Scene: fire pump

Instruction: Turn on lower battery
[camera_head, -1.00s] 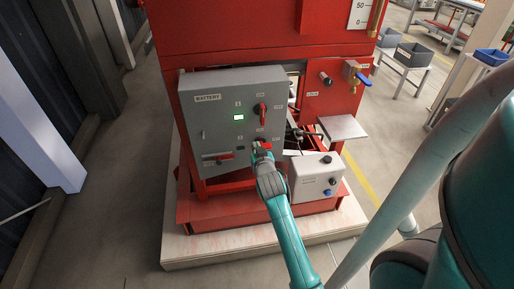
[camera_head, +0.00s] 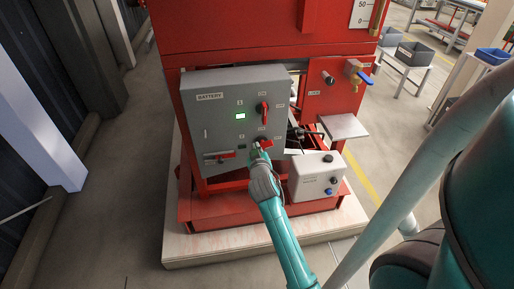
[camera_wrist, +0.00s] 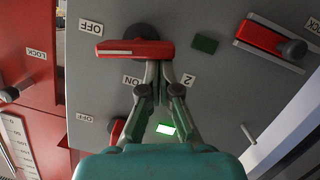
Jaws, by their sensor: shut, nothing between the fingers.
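The grey battery box (camera_head: 207,130) is mounted on the red pump frame. Its lower battery switch is a red handle (camera_head: 266,143); in the wrist view the red handle (camera_wrist: 135,48) lies crosswise on a dark round base, with OFF and ON labels beside it. My gripper (camera_head: 257,149) is at this lower switch. In the wrist view my gripper (camera_wrist: 159,66) has its fingertips together at the handle's edge, right of its middle; contact cannot be told for sure. Nothing is held. The upper red switch (camera_head: 263,112) stands upright above; in the wrist view my gripper partly hides it.
A green lit display (camera_head: 240,115) sits left of the upper switch. A red-handled latch (camera_head: 220,156) is at the box's lower left. A white control box (camera_head: 317,176) stands close to the right of my arm. A small shelf (camera_head: 343,127) juts out right.

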